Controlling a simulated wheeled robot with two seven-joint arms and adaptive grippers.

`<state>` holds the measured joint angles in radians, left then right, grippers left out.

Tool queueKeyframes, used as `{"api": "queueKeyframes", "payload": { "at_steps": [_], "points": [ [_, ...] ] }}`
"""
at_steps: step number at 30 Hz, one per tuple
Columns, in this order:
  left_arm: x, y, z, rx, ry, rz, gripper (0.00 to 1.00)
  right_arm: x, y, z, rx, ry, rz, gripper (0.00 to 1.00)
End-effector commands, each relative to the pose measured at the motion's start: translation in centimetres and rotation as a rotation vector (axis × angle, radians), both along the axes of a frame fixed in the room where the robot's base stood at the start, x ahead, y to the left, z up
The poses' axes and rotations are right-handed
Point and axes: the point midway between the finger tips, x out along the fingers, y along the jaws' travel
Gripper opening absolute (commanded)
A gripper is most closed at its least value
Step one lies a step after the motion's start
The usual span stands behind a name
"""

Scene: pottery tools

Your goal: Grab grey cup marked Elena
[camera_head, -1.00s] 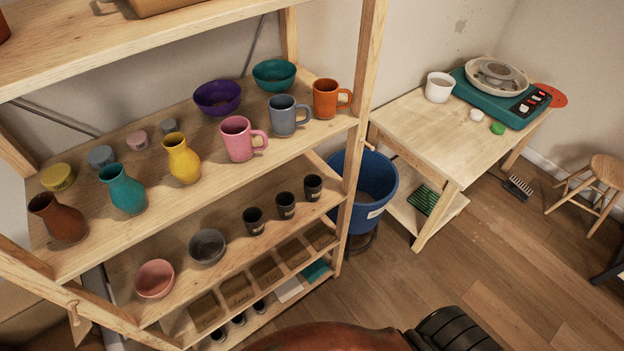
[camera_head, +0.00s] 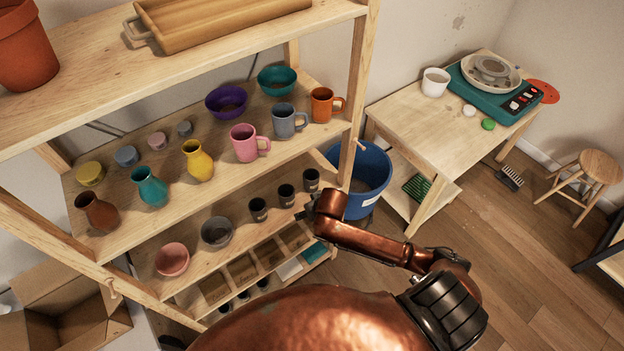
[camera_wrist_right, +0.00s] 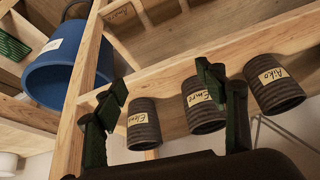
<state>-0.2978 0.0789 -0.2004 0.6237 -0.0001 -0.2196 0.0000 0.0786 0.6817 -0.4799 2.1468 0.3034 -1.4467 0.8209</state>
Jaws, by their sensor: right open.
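The dark grey ribbed cup marked Elena (camera_wrist_right: 144,127) shows in the right wrist view, with its label facing the camera. In the head view it is the rightmost of three dark cups (camera_head: 311,180) on the third shelf. My right gripper (camera_head: 311,208) is open and empty in front of the shelf, near this cup. In the right wrist view its fingers (camera_wrist_right: 160,100) appear on either side of the Elena cup, one overlapping the Emre cup (camera_wrist_right: 205,108). Contact cannot be told. My left gripper is not in view.
The Aiko cup (camera_wrist_right: 273,86) stands beyond the Emre cup. A shelf post (camera_head: 356,130) and a blue bin (camera_head: 372,180) are close on the right. The upper shelf holds mugs, including a grey-blue mug (camera_head: 284,121).

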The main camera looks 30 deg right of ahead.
Motion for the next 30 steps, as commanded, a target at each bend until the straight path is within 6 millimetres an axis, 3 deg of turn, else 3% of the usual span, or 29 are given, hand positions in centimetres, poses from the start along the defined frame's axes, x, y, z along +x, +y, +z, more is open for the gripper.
{"api": "queueKeyframes", "payload": {
  "at_steps": [1, 3, 16, 30],
  "points": [
    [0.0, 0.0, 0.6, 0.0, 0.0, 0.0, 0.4, 0.8, 0.0, 2.7, -0.012, -0.02, -0.004, 0.65],
    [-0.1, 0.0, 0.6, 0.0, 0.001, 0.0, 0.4, 1.8, -0.5, 3.9, -0.019, -0.025, -0.031, 0.65],
    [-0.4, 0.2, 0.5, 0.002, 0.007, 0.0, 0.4, 7.7, -4.9, 8.4, -0.042, -0.079, -0.211, 0.65],
    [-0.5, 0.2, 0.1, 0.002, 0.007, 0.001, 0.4, 10.5, -6.7, 4.6, -0.041, -0.082, -0.23, 0.65]
  ]
}}
